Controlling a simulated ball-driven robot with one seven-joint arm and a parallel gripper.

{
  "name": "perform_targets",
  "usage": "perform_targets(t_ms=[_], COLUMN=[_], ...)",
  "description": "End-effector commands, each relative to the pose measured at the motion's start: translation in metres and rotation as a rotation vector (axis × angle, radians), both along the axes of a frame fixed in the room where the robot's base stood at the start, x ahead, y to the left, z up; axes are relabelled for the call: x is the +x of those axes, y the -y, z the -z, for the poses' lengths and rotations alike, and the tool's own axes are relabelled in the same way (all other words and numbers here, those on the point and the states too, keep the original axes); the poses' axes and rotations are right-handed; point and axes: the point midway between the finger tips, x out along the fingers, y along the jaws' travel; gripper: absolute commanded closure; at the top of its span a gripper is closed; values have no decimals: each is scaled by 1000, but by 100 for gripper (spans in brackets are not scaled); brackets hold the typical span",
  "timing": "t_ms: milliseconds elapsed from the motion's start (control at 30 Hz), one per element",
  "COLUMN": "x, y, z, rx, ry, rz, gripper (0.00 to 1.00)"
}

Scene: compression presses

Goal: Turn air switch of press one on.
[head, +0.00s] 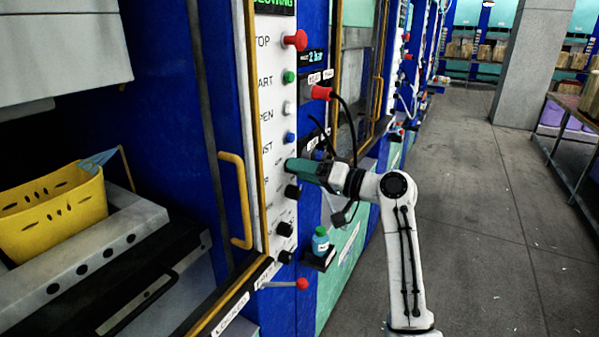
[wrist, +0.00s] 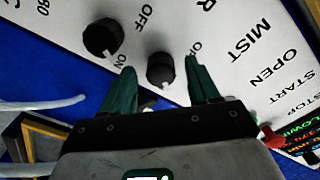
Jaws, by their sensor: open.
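The control panel (head: 272,120) of the near press is white with printed labels, a column of buttons and black knobs below. My gripper (head: 291,165) has green fingers and is up against the panel, below the blue button. In the wrist view my gripper (wrist: 160,63) is open, one finger on each side of a black knob (wrist: 160,72), with a gap visible at its right. The knob has a pale pointer mark at its lower edge. A second black knob (wrist: 103,38) with OFF and ON printed near it is left of the fingers. The air label is not fully readable.
A red-tipped lever (head: 302,284) and a small blue bottle (head: 320,240) on a bracket are below my gripper. A yellow door handle (head: 238,200) is left of the panel. A red plug (head: 321,93) with a black cable is above.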

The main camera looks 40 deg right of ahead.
Motion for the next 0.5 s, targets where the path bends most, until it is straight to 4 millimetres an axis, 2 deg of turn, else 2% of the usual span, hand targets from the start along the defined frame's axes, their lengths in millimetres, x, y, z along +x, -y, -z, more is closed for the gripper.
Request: perform_targets(t_ms=[300, 500], x=[-58, -81], y=[22, 30], z=[3, 2], rx=[-3, 0], ry=[2, -1], rz=[4, 2], gripper=[40, 40])
